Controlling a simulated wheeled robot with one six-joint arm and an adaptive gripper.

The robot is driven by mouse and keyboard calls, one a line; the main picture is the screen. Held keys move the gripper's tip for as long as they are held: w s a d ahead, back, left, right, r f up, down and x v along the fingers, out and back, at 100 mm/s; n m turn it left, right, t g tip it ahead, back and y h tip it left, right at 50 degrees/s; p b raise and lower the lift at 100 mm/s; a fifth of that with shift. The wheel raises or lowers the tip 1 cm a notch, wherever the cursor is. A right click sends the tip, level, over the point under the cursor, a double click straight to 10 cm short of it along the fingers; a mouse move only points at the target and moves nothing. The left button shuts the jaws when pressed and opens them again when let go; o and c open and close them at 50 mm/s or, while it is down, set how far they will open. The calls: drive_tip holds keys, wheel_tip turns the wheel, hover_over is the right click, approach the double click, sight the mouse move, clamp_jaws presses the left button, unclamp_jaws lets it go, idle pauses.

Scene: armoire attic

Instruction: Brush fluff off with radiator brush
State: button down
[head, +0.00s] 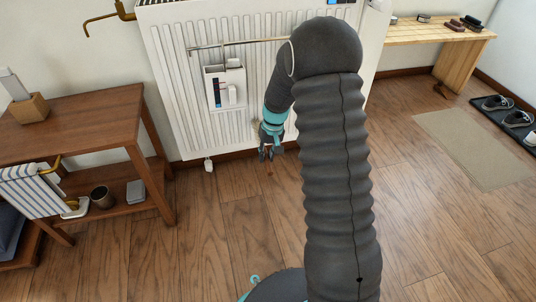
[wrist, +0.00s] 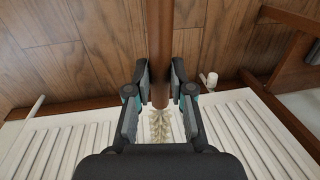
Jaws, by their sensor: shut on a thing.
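The radiator brush shows in the wrist view as a round brown wooden handle (wrist: 160,50) with pale bristles (wrist: 160,126) at its palm end. My gripper (wrist: 160,82) is shut on the handle, with one finger on each side. In the head view my gripper (head: 268,153) points down in front of the lower part of the white ribbed radiator (head: 180,100), and a small brown bit of the handle shows below it. Whether the brush touches the radiator I cannot tell. The radiator fins (wrist: 62,140) also show in the wrist view. I cannot make out any fluff.
A thin rail (head: 235,43) and a small white caddy (head: 212,90) are on the radiator front. A brown side table (head: 80,110) with a striped towel (head: 35,190) stands left. A wooden bench (head: 425,31) and beige mat (head: 475,145) are right. The floor ahead is clear.

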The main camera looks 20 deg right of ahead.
drive_tip(key=shift+a+r, duration=0.15)
drive_tip(key=shift+a, duration=0.4)
drive_tip(key=shift+a, duration=0.1)
drive_tip(key=shift+s+a, duration=0.15)
drive_tip(key=shift+a, duration=0.1)
drive_tip(key=shift+f, duration=0.2)
drive_tip(key=shift+w+d+f+b, duration=0.25)
drive_tip(key=shift+f+b, duration=0.1)
drive_tip(key=shift+f, duration=0.15)
drive_tip(key=shift+w+d, duration=0.2)
drive_tip(key=shift+d, duration=0.4)
